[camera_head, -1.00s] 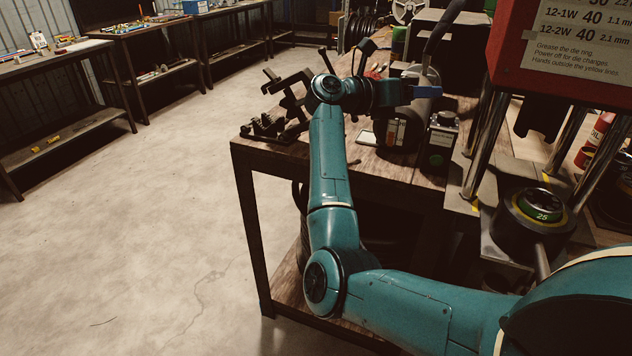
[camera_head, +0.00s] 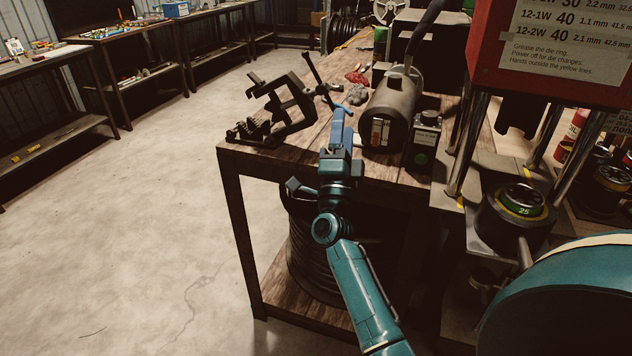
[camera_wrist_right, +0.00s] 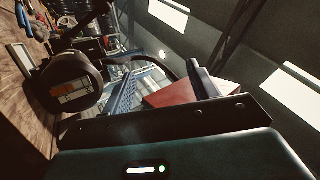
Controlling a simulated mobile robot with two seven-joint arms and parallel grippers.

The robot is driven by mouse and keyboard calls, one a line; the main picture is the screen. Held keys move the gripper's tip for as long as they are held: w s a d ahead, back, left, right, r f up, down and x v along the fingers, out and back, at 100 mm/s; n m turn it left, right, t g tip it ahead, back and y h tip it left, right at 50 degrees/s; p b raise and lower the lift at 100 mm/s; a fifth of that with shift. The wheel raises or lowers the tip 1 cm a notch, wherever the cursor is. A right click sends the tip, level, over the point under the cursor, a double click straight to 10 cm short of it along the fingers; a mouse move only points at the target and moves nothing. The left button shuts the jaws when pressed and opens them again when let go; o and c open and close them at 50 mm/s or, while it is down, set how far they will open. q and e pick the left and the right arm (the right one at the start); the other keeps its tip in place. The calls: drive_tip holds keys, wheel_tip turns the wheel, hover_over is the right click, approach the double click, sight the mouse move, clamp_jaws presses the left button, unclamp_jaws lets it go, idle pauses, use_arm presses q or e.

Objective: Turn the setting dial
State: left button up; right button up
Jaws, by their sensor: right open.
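A small dark control box (camera_head: 424,146) stands on the bench, right of the cylindrical motor. It has a knob (camera_head: 430,118) on top, which looks like the setting dial, and a round green button (camera_head: 421,160) on its front. The knob's marks are too small to read. My right gripper (camera_head: 343,116) is open and empty, with its blue fingers over the bench's front part, left of the motor and apart from the box. Its fingers (camera_wrist_right: 165,88) also show in the wrist view; I cannot make out the dial there. My left gripper is not in view.
The motor (camera_head: 388,112) lies between my right gripper and the box; it also shows in the wrist view (camera_wrist_right: 70,82). A clamp stand (camera_head: 285,105) stands left of the gripper. A red press (camera_head: 560,50) with steel posts and a "25" die (camera_head: 524,203) is at right.

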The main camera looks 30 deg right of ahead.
drive_tip(key=s+a+f+n+t+y, duration=0.2)
drive_tip(key=a+f+n+y, duration=0.5)
drive_tip(key=n+y, duration=0.3)
drive_tip(key=shift+a+f+n+y, duration=0.15)
drive_tip(key=shift+f+n+y, duration=0.25)
drive_tip(key=shift+f+n, duration=0.4)
drive_tip(key=shift+r, duration=0.15)
